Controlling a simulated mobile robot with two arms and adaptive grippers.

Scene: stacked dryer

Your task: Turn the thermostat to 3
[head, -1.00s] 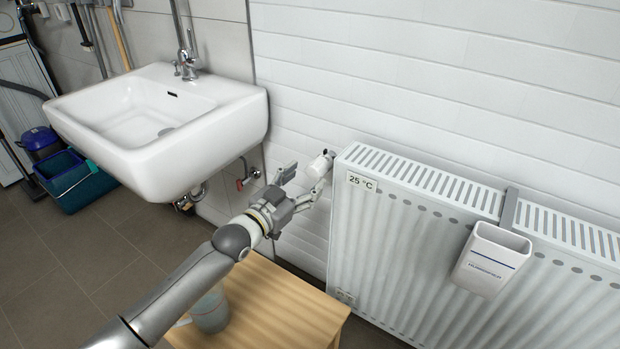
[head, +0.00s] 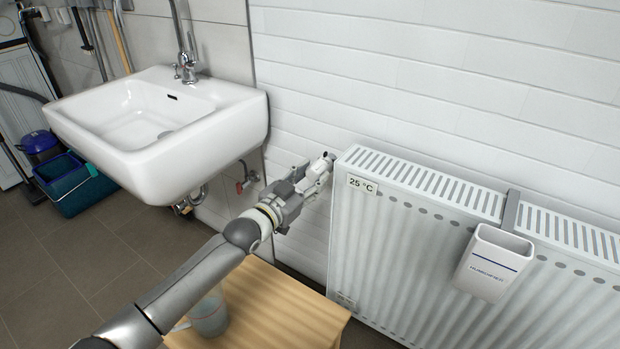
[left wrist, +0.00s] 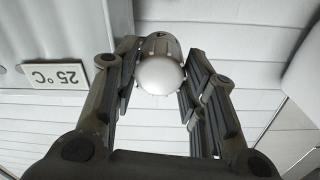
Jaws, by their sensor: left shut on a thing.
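The white thermostat knob (head: 319,167) sits at the upper left end of the white radiator (head: 400,240). My left gripper (head: 308,178) is at the knob, reaching in from the left, and is shut on it. In the left wrist view the round, ribbed thermostat knob (left wrist: 160,74) lies between the two dark fingers of my left gripper (left wrist: 158,85), its smooth end facing the camera. My right gripper is not in view.
A "25 °C" label (head: 361,184) is on the radiator beside the knob. A white humidifier (head: 492,262) hangs on the radiator's front. A white sink (head: 160,125) is at the left.

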